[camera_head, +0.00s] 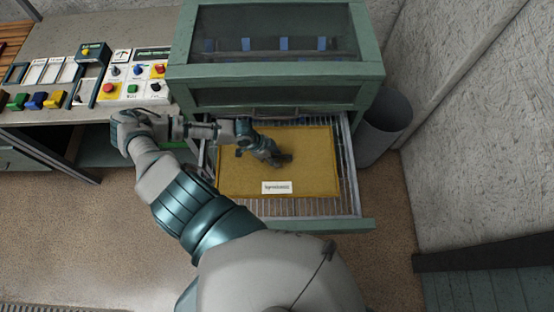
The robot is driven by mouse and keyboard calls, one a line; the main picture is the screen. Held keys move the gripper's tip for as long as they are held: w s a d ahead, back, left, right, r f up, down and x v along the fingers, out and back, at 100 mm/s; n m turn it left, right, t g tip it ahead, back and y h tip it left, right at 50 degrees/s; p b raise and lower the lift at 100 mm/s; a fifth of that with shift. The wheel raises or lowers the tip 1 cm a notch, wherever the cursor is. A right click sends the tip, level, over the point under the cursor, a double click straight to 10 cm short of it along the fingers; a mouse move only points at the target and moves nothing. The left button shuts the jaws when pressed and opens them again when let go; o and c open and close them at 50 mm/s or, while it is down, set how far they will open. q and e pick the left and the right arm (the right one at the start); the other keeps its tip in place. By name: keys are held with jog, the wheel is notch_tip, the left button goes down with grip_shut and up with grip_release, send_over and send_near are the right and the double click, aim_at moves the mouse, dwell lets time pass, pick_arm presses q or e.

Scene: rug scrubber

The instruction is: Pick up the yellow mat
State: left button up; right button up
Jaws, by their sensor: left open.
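The yellow mat (305,155) lies flat on a wire rack in a pulled-out drawer (345,205) of the green cabinet. A small white label sits near its front edge. My left arm comes in across the workbench side, and my left gripper (279,160) is over the middle of the mat, open. The gripper is small and dark here, so I cannot tell whether it touches the mat. The arm hides part of the mat's left side. My right gripper is not in view.
The green cabinet (275,70) with a glass front stands behind the drawer. A control panel (133,75) with buttons is on the workbench at left. A grey bin (383,128) stands right of the drawer. Bare floor lies in front.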

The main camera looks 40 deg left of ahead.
pick_arm(q)
jog(key=shift+a+f, duration=0.15)
jog(key=shift+a, duration=0.25)
grip_shut()
jog(key=shift+d, duration=0.2)
